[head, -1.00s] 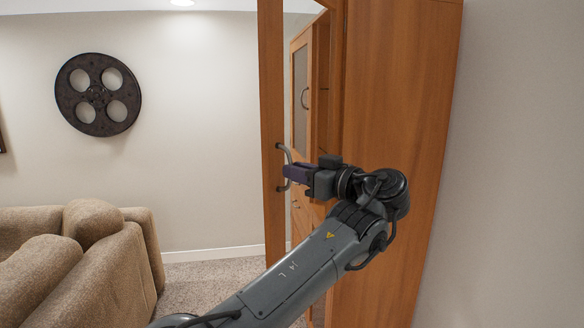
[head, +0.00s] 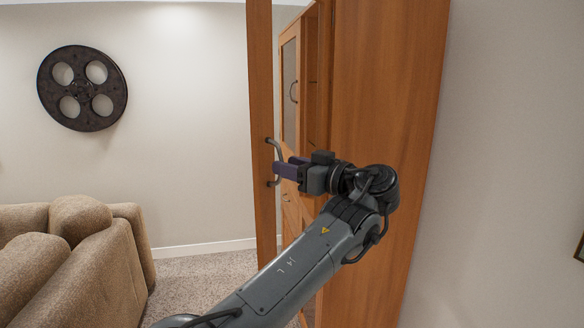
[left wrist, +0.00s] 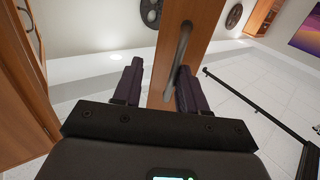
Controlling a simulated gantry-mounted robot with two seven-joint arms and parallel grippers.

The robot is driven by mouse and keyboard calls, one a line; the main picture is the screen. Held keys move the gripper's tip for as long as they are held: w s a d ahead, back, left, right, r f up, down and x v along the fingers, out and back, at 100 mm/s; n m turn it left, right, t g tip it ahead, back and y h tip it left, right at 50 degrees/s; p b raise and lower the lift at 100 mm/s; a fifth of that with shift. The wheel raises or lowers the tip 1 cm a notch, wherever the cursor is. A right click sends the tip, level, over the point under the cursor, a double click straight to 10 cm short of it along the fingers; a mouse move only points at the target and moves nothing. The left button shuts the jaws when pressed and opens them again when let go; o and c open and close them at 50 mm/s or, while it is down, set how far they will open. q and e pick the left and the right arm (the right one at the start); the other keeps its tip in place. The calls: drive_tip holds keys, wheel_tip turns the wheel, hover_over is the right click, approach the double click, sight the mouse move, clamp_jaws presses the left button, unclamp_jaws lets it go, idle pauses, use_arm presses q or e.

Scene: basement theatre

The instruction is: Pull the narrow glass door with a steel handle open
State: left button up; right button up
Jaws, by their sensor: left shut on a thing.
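The narrow door (head: 261,90) shows nearly edge-on in the head view as a tall wooden strip. It stands open, swung out from the wooden cabinet, with the inside visible in the gap. Its curved steel handle (head: 278,148) is on the face toward my gripper. My left gripper (head: 286,170) reaches the handle from the right, its dark purple fingers shut on it. In the left wrist view, the handle (left wrist: 182,45) and door frame (left wrist: 190,22) show between the two fingers (left wrist: 157,82). Glass in this door is hidden by the angle. My right gripper is in no view.
The cabinet's tall wooden side (head: 385,110) stands right of the door, close to my left arm. Another cabinet door with a glass panel and handle (head: 293,92) is behind the gap. A brown sofa (head: 75,250) is at lower left. Carpet (head: 205,275) is clear between sofa and door.

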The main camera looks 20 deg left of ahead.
use_arm(q)
drive_tip(key=b+v, duration=0.1)
drive_tip(key=v, duration=0.9)
drive_tip(key=shift+s+d, duration=0.2)
drive_tip(key=shift+d, duration=0.15)
drive_tip(key=shift+f, duration=0.1)
